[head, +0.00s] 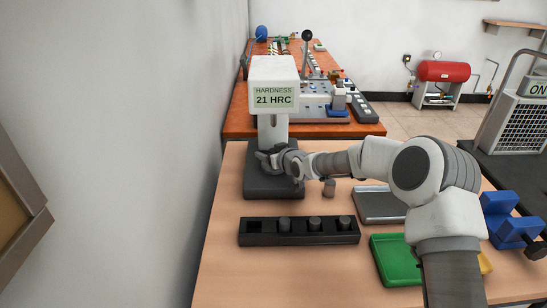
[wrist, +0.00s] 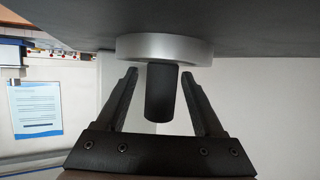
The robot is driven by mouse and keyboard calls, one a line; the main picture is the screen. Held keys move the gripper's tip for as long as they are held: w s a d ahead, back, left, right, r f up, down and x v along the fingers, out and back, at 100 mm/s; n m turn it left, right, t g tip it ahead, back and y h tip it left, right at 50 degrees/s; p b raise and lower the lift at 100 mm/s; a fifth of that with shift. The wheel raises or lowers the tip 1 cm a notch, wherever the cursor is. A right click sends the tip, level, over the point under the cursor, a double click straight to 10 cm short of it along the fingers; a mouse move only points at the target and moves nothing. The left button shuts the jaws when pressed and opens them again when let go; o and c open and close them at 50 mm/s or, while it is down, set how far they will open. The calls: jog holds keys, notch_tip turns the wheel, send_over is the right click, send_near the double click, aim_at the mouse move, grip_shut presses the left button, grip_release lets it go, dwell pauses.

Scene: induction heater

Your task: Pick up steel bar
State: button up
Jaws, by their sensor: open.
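A dark steel bar (wrist: 160,98) stands end-on against a silver round seat (wrist: 135,47) in the wrist view, which looks upside down. My gripper (wrist: 160,74) is open, one finger on each side of the bar with a visible gap on both sides. In the head view my gripper (head: 270,162) is at the hardness tester (head: 273,80), low over its dark base, and the bar there is hidden by it. The tester's display reads 21 HRC.
A black rack (head: 300,239) in front holds several dark bars, its left hole empty. A small grey-brown cylinder (head: 329,187) stands right of the tester. A grey tray (head: 378,205), green tray (head: 396,262) and blue fixture (head: 510,218) lie right. Wall left.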

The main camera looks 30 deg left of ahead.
grip_shut()
dwell(0.3)
jog(key=shift+r, duration=0.25)
